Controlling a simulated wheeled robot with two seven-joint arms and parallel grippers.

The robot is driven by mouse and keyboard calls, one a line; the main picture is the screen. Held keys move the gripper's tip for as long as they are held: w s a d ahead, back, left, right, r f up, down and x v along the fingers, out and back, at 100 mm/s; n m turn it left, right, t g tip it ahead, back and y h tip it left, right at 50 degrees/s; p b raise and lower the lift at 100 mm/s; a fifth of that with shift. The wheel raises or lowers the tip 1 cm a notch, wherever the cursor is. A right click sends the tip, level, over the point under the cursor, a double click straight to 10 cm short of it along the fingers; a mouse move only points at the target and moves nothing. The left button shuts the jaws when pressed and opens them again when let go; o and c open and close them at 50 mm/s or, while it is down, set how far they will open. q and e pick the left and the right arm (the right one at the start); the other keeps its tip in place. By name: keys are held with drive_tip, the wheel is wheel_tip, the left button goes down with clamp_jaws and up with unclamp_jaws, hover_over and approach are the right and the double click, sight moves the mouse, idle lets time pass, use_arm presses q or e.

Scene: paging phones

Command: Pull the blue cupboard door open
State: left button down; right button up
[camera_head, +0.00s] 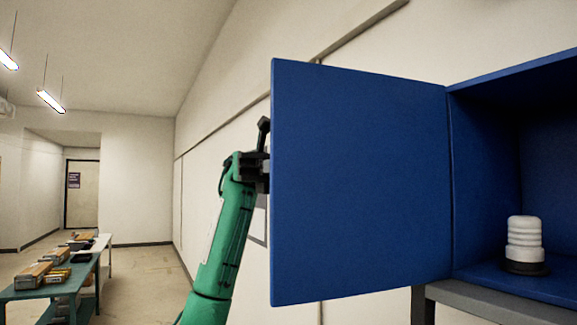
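The blue cupboard door (360,185) stands wide open, swung out to the left of the blue cupboard (515,281). The cupboard's inside shows on the right. My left arm is green and rises from the bottom of the view. My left gripper (264,150) is at the door's free left edge, partly hidden behind the door. I cannot tell whether its fingers touch the door or are closed. My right gripper is not in view.
A white ribbed object with a dark base (525,245) stands inside the cupboard. A grey stand (480,300) supports the cupboard. A green table (32,292) with several boxes is at the far left. Open floor lies between that table and my arm.

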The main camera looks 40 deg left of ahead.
use_arm(q)
drive_tip(key=shift+w+a, duration=0.3)
drive_tip(key=shift+a, duration=0.05)
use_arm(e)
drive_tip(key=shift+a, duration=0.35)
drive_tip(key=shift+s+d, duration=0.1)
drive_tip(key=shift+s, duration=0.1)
use_arm(q)
drive_tip(key=c, duration=1.5)
unclamp_jaws()
drive_tip(key=v, duration=1.4)
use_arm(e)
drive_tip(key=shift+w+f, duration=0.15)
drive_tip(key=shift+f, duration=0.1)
